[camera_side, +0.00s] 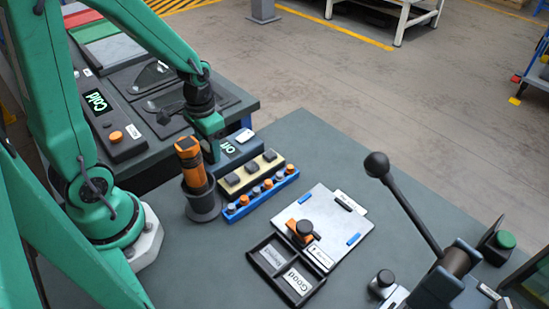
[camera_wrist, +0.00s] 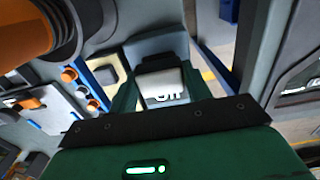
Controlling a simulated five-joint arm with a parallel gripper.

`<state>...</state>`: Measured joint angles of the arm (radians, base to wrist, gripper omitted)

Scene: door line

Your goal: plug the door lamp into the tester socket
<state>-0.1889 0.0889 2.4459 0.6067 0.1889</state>
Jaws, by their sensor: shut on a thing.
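An orange tool (camera_side: 189,152) stands in a grey holder close to my gripper. A white board (camera_side: 340,222), black tray (camera_side: 268,273) and lever (camera_side: 410,215) are further right.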

